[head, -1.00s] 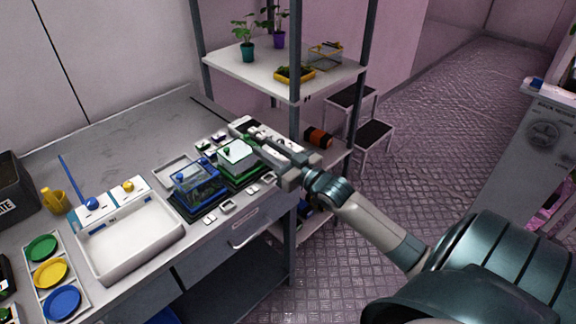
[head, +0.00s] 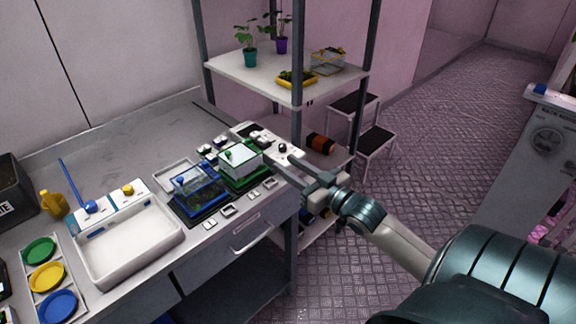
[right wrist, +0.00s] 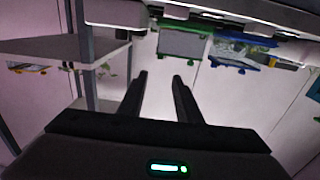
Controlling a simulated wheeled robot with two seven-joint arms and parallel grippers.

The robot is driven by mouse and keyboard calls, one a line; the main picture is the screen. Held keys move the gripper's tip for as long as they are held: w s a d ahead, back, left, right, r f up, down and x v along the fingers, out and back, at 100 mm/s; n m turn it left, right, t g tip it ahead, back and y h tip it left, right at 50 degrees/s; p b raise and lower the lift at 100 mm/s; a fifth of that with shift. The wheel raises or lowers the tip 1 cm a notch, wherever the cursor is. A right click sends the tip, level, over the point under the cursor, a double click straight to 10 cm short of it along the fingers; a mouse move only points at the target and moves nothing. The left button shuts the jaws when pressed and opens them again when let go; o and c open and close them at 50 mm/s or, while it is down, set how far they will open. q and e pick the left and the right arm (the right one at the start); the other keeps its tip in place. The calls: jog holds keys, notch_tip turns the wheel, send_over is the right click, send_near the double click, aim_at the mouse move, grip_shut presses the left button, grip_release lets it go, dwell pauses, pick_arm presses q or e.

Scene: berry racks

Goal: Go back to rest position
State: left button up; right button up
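My right gripper (head: 284,168) is at the right end of the counter, just right of the green-framed box. In the right wrist view its two fingers (right wrist: 160,80) are apart with nothing between them. The green-framed box (head: 241,178) has a pale lid and stands beside the blue-lidded clear box (head: 197,190). In the right wrist view the green box (right wrist: 184,45) and the blue box (right wrist: 238,50) appear beyond the fingertips, apart from them. My left gripper is not in view.
A white basin (head: 130,245) and a tray with coloured plates (head: 43,278) are on the left of the counter. A rack shelf (head: 262,76) with plants stands behind my right gripper. Step stools (head: 374,141) stand beyond it. The floor (head: 440,130) at right is clear.

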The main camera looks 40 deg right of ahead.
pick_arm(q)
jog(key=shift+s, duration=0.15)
pick_arm(e)
jog(key=shift+f, duration=0.1)
